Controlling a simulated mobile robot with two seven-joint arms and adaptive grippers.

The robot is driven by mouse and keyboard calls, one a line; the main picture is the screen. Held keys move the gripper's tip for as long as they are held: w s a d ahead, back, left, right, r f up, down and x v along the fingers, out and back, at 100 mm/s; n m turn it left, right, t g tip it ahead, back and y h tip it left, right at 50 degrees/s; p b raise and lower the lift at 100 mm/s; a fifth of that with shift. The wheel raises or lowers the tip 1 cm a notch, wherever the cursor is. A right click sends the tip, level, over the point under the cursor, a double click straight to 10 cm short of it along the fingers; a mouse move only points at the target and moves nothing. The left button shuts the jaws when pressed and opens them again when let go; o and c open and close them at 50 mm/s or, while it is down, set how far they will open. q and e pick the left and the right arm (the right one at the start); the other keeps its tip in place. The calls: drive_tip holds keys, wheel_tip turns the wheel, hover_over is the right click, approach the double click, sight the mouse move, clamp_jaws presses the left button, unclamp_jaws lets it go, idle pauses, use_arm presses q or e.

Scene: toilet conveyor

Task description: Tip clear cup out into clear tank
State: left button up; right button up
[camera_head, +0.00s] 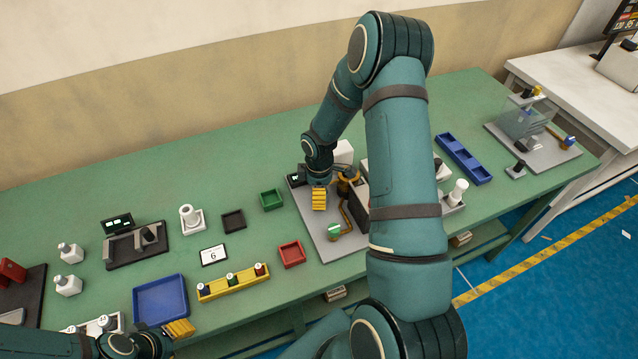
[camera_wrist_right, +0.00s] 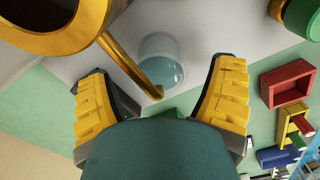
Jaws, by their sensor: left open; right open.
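The clear cup (camera_wrist_right: 162,62) stands on a grey plate in the right wrist view, with bluish liquid in it. A brass spout pipe runs beside it. My right gripper (camera_wrist_right: 161,105) is open, with the cup ahead of its fingertips and nothing between them. In the head view, my right gripper (camera_head: 319,198) is over the grey plate and the cup cannot be made out. A clear box, apparently the clear tank (camera_head: 520,123), stands on a grey base at the far right. My left gripper (camera_head: 180,328) is open at the lower left, near the blue tray.
The brass apparatus (camera_wrist_right: 52,22) is close to my right gripper. A red tray (camera_head: 292,253), a green tray (camera_head: 271,200) and a yellow rack (camera_head: 233,282) stand left of the grey plate (camera_head: 310,222). A blue divided tray (camera_head: 464,158) lies between my right arm and the tank.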

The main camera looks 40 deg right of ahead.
drive_tip(key=shift+f, duration=0.25)
drive_tip(key=c, duration=1.2)
drive_tip(key=shift+c, duration=0.2)
use_arm(q)
drive_tip(key=shift+s+a+f+b, duration=0.2)
drive_tip(key=shift+a+f+b, duration=0.15)
drive_tip(key=shift+a, duration=0.1)
use_arm(e)
drive_tip(key=shift+w+a, duration=0.2)
drive_tip(key=shift+a, duration=0.35)
drive_tip(key=shift+w+a, duration=0.2)
drive_tip(key=shift+a, duration=0.35)
drive_tip(key=shift+w+a, duration=0.2)
drive_tip(key=shift+a, duration=0.7)
use_arm(q)
drive_tip(key=shift+s+a+f, duration=0.15)
drive_tip(key=shift+a, duration=0.25)
